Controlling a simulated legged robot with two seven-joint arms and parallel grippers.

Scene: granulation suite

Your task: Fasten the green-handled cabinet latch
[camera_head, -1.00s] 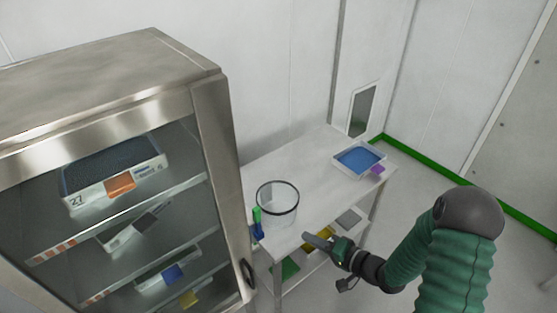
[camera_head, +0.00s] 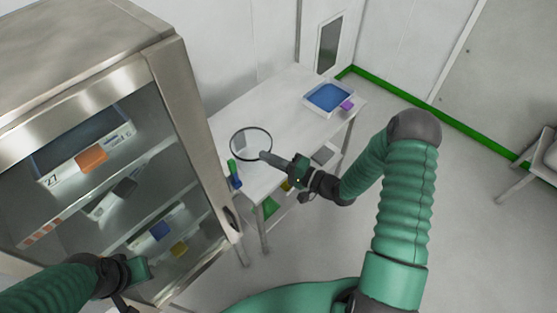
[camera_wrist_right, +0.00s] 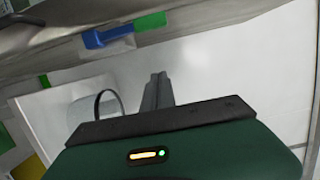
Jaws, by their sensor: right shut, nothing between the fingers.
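A green upright handle (camera_head: 232,168) with a blue part (camera_head: 236,183) below it shows beside the right edge of the steel cabinet (camera_head: 185,120). In the right wrist view the green piece (camera_wrist_right: 150,22) and the blue piece (camera_wrist_right: 108,37) lie near the top. I cannot tell whether the latch is fastened. My right gripper (camera_head: 266,157) is shut and empty, to the right of the green handle and apart from it. It also shows in the right wrist view (camera_wrist_right: 158,85). My left gripper (camera_head: 142,268) is in front of the cabinet's lower glass; its fingers are unclear.
A clear round vessel with a dark rim (camera_head: 250,130) stands on the white table (camera_head: 285,105) behind my right gripper. A tray with blue contents (camera_head: 328,97) is at the far end. A black door handle (camera_head: 231,218) is on the cabinet.

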